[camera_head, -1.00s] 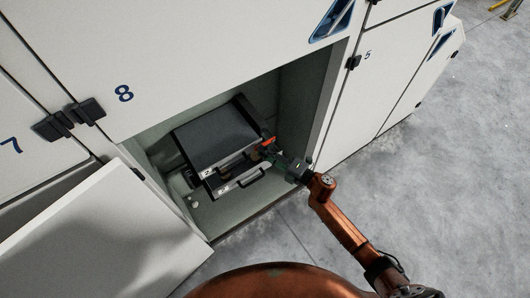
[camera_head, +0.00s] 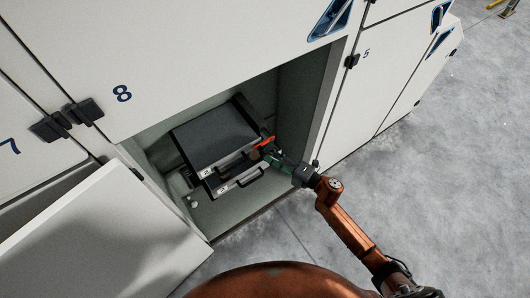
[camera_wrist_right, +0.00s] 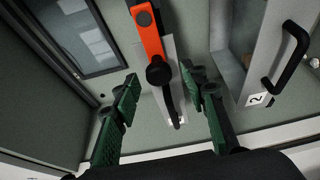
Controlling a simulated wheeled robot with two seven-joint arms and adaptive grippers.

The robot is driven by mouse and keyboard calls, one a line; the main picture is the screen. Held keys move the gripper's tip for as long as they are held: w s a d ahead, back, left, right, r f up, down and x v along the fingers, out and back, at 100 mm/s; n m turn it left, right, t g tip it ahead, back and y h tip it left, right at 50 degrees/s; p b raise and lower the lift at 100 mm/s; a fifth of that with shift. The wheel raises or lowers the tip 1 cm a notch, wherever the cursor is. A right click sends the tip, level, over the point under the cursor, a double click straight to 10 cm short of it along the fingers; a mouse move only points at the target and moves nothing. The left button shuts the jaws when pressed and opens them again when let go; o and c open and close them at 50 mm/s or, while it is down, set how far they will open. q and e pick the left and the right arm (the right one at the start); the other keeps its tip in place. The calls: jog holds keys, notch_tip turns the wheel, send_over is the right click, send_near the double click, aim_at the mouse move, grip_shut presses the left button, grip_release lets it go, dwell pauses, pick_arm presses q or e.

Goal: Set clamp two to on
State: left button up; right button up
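An orange clamp lever with a black knob (camera_wrist_right: 158,72) shows in the right wrist view, on a pale metal strip. In the head view the orange lever (camera_head: 267,142) is at the right side of a dark-topped drawer unit (camera_head: 215,132) inside the open compartment. A drawer front there bears a label 2 (camera_wrist_right: 255,99) and a black handle (camera_wrist_right: 288,58). My right gripper (camera_wrist_right: 163,88) is open, with its green fingers apart on either side of the knob's line; I cannot tell whether they touch it. My left gripper is not in view.
The compartment under number 8 has a right wall (camera_head: 322,100) close to my right arm. An open white door (camera_head: 105,235) lies at the left. A second drawer (camera_head: 238,183) sits below the upper one. Grey floor (camera_head: 440,150) is clear at right.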

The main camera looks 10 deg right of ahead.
jog(key=v, duration=0.8)
jog(key=shift+s+d, duration=0.2)
jog(key=shift+d, duration=0.1)
